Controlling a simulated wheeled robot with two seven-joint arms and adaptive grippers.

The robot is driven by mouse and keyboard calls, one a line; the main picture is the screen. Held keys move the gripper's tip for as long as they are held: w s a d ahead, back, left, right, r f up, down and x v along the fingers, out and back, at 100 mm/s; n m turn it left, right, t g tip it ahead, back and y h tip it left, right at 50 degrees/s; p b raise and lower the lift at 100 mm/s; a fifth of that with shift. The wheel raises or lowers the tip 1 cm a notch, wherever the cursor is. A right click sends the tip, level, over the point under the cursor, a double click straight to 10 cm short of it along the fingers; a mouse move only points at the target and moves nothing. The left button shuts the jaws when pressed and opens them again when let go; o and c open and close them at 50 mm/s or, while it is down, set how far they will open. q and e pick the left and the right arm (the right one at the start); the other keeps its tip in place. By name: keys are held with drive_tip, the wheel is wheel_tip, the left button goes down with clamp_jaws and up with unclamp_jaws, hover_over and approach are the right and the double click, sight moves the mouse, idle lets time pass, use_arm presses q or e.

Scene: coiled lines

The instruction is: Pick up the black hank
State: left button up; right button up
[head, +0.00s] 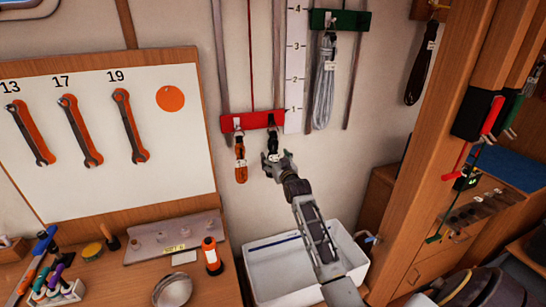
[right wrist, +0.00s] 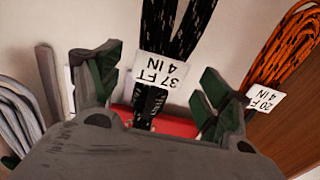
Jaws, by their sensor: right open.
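A black hank (head: 272,136) hangs on the red rail (head: 251,121) on the wall, beside an orange hank (head: 240,160). In the right wrist view the black hank (right wrist: 177,28) bears a white tag reading 37 FT 4 IN and shows between the spread green-padded fingers. My right gripper (head: 277,161) is open at the lower part of this hank and partly hides it. Whether the fingers touch it, I cannot tell. In the right wrist view the gripper (right wrist: 160,88) has the orange hank (right wrist: 288,45), tagged 20 FT 4 IN, outside its fingers on the right. My left gripper is not in view.
A grey hank (head: 324,85) hangs from a green rail (head: 341,20) to the right. Another dark hank (head: 421,68) hangs farther right. A white bin (head: 275,270) stands below my right arm. A workbench with tools and an orange flashlight (head: 211,256) is at lower left.

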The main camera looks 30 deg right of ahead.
sight(275, 156)
drive_tip(key=shift+x, duration=1.5)
drive_tip(key=shift+d+r, duration=0.1)
drive_tip(key=c, duration=1.4)
